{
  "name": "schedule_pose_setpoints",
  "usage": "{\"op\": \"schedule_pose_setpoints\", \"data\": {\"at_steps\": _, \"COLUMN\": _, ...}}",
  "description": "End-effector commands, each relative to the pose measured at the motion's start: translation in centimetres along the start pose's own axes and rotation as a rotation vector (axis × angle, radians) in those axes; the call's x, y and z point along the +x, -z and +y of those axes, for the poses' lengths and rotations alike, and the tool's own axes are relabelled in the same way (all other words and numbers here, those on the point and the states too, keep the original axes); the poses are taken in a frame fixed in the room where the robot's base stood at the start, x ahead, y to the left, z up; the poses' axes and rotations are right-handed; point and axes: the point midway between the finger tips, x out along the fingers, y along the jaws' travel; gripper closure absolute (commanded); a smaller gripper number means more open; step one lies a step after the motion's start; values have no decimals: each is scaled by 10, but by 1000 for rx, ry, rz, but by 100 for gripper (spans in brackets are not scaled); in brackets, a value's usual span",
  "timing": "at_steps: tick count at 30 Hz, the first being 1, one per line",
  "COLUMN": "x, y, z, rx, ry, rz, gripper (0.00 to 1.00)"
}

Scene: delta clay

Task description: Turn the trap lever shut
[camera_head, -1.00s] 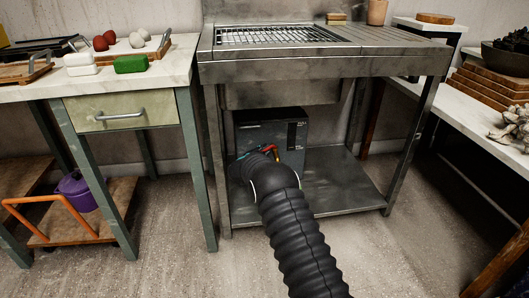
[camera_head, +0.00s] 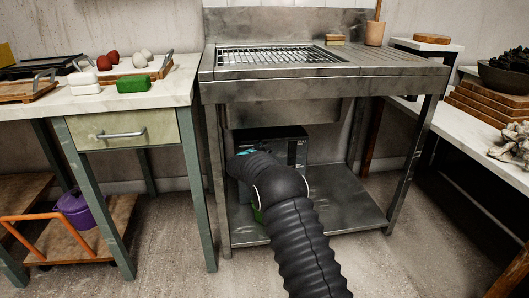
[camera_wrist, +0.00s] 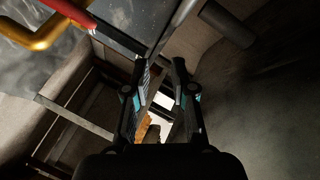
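A red lever-like bar (camera_wrist: 72,12) shows at the top left of the wrist view, beside a brass-yellow curved piece (camera_wrist: 40,36). I take the red bar for the trap lever; its far end is cut off by the picture edge. My gripper (camera_wrist: 163,62) is in the middle of the wrist view, its two dark fingers apart with nothing clearly between them. The red bar is up and left of the fingertips, apart from them. In the head view my arm hides the lever and gripper under the steel sink stand (camera_head: 282,87).
A dark box (camera_head: 292,146) stands behind my arm on the stand's lower shelf (camera_head: 345,205). A bit of green (camera_head: 257,214) shows beside my arm. The stand's legs bound the space. A grey tube (camera_wrist: 227,25) shows at upper right in the wrist view.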

Motion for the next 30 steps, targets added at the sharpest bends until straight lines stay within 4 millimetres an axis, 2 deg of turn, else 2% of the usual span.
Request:
{"op": "schedule_pose_setpoints", "data": {"at_steps": 1, "x": 0, "y": 0, "z": 0, "rx": 0, "ry": 0, "rz": 0, "gripper": 75}}
{"op": "schedule_pose_setpoints", "data": {"at_steps": 4, "x": 3, "y": 4, "z": 3, "rx": 1, "ry": -3, "rz": 5, "gripper": 100}}
{"op": "schedule_pose_setpoints", "data": {"at_steps": 6, "x": 11, "y": 18, "z": 5, "rx": 9, "ry": -8, "rz": 22, "gripper": 100}}
{"op": "schedule_pose_setpoints", "data": {"at_steps": 8, "x": 19, "y": 39, "z": 2, "rx": 24, "ry": -9, "rz": 45, "gripper": 100}}
{"op": "schedule_pose_setpoints", "data": {"at_steps": 11, "x": 34, "y": 86, "z": 3, "rx": 50, "ry": -18, "rz": 92, "gripper": 100}}
{"op": "schedule_pose_setpoints", "data": {"at_steps": 12, "x": 39, "y": 108, "z": 6, "rx": 59, "ry": -27, "rz": 111, "gripper": 100}}
{"op": "schedule_pose_setpoints", "data": {"at_steps": 15, "x": 50, "y": 150, "z": 17, "rx": 81, "ry": -55, "rz": 109, "gripper": 100}}
{"op": "schedule_pose_setpoints", "data": {"at_steps": 18, "x": 57, "y": 175, "z": 30, "rx": 92, "ry": -84, "rz": 46, "gripper": 100}}
{"op": "schedule_pose_setpoints", "data": {"at_steps": 24, "x": 56, "y": 193, "z": 55, "rx": 104, "ry": -129, "rz": -149, "gripper": 100}}
{"op": "schedule_pose_setpoints", "data": {"at_steps": 27, "x": 46, "y": 189, "z": 67, "rx": 107, "ry": -143, "rz": -289, "gripper": 100}}
{"op": "schedule_pose_setpoints", "data": {"at_steps": 30, "x": 28, "y": 173, "z": 75, "rx": 110, "ry": -146, "rz": -451, "gripper": 100}}
